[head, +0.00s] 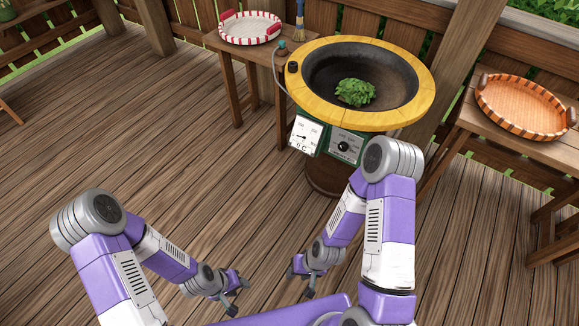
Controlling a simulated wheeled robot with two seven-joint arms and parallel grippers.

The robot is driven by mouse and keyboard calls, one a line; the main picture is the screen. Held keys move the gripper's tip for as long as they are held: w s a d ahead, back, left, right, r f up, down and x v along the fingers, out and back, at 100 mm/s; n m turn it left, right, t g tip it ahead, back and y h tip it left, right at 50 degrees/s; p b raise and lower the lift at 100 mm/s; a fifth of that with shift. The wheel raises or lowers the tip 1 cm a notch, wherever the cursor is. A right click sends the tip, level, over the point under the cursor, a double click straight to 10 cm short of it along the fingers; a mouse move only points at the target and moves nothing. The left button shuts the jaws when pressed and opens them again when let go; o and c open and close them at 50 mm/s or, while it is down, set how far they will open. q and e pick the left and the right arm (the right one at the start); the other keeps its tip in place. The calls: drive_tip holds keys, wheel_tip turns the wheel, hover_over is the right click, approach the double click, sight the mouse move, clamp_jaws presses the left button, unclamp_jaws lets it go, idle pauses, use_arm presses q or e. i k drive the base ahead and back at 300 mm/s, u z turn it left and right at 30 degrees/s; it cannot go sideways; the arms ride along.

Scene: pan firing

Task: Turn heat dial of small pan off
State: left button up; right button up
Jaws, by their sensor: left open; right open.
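The pan (314,104) is a dark round bowl with a wide yellow rim, standing on a barrel-like base. A heap of green leaves (355,92) lies in it. On its front are a white gauge panel (305,135) and a grey panel with a black round dial (343,147). The dial's marks are too small to read. My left gripper (239,296) is open and empty, low over the floor. My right gripper (300,284) is open and empty, also low, below and in front of the pan. Both are well apart from the dial.
A red-and-white tray (250,28) and a small brush (299,24) are on a wooden table at the back left. An orange-brown basket tray (522,105) sits on a table at the right. The wooden floor (150,120) is clear at the left.

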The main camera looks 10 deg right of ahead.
sight(343, 146)
drive_tip(key=u, duration=1.05)
drive_tip(key=i, duration=0.3)
drive_tip(key=z, duration=0.8)
drive_tip(key=i, duration=1.2)
drive_tip(key=z, duration=1.4)
drive_tip(key=i, duration=0.4)
drive_tip(key=z, duration=0.45)
